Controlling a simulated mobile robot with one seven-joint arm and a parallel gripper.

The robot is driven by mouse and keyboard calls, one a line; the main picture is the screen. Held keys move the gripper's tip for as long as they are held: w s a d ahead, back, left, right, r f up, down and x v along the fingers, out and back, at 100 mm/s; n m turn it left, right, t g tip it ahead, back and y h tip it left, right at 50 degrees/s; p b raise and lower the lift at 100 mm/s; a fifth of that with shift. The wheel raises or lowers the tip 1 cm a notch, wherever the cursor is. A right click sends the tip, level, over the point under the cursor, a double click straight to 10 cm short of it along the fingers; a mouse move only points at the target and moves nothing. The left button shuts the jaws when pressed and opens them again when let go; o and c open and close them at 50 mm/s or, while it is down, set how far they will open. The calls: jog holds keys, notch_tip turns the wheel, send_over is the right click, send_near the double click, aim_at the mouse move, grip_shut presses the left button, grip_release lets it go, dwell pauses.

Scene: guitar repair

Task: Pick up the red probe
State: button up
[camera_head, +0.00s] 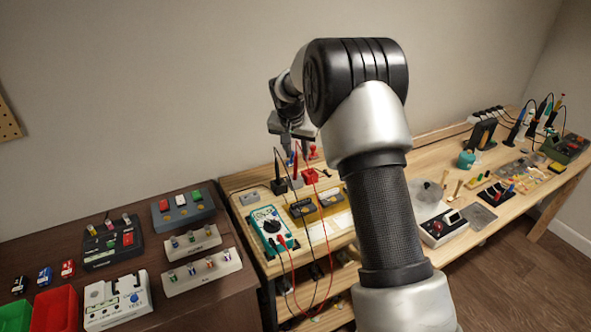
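A teal multimeter (268,225) lies on the light wooden bench with one red and one black cable running from it. The red cable (318,258) loops up toward a small red holder (310,176) at the back of the bench. A slim red-topped piece (313,152), which looks like the red probe, shows just above this holder, partly behind my gripper. A black holder (280,186) stands to its left with a black probe (276,166) upright in it. My gripper (291,138) points down above and in front of the holders. Its fingertips are small and dark, and their gap is unclear.
Yellow-and-black boxes (304,211) sit beside the multimeter. A dark table (205,299) at left carries connector blocks, a white tester (117,300) and red and green bins. My arm hides the bench's middle. Soldering tools and a white device (443,228) stand at right.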

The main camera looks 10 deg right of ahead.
aim_at(296, 158)
jog(key=x, duration=0.4)
jog(key=shift+w+a+f, duration=0.15)
jog(key=shift+a+f, duration=0.1)
jog(key=shift+f, duration=0.15)
grip_shut()
